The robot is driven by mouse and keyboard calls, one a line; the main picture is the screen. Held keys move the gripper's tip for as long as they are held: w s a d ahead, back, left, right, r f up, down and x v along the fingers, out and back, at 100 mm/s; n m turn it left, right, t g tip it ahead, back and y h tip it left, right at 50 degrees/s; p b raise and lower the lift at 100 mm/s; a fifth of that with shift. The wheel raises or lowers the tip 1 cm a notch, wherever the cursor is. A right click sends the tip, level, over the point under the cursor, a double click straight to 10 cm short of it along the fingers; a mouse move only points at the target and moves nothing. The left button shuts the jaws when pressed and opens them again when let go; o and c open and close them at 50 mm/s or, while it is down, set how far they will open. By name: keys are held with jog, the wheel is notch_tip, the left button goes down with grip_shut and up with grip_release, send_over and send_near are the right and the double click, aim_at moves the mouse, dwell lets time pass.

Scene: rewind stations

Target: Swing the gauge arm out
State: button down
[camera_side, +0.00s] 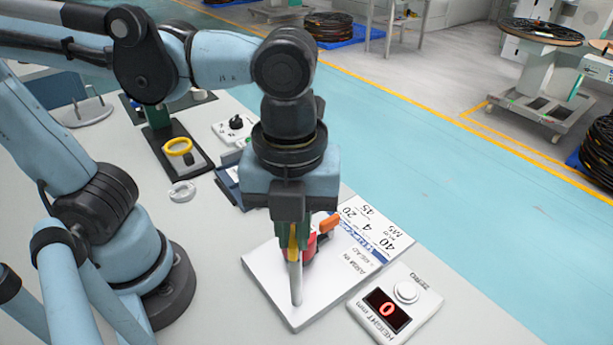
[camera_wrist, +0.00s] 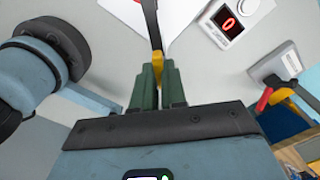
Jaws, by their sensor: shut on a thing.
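My gripper (camera_side: 290,235) points down over a white base plate (camera_side: 263,264) in the side view. Its green fingers are shut on a yellow grip, which shows between the fingertips (camera_wrist: 159,72) in the wrist view. A grey bar (camera_side: 296,284), seemingly the gauge arm, runs from the yellow grip (camera_wrist: 157,62) across the plate; in the wrist view it looks dark (camera_wrist: 150,20). A red part with an orange lever (camera_side: 329,223) stands just behind the fingers, partly hidden by them. The height display (camera_side: 387,309) beside the plate reads 0, also in the wrist view (camera_wrist: 228,20).
A printed card (camera_side: 372,232) lies at the plate's back right. A yellow ring (camera_side: 178,146) on a dark stand, a clear ring (camera_side: 182,192) and a white box with a black knob (camera_side: 235,128) are further back left.

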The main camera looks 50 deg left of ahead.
jog(key=m, duration=0.3)
jog(key=shift+m, duration=0.4)
jog(key=m, duration=0.4)
jog(key=shift+m, duration=0.3)
jog(key=m, duration=0.3)
jog(key=shift+m, duration=2.2)
jog(key=c, duration=1.2)
grip_release()
jog(key=shift+r, duration=0.1)
notch_tip(320, 180, up, 12)
jog(key=shift+f, duration=0.1)
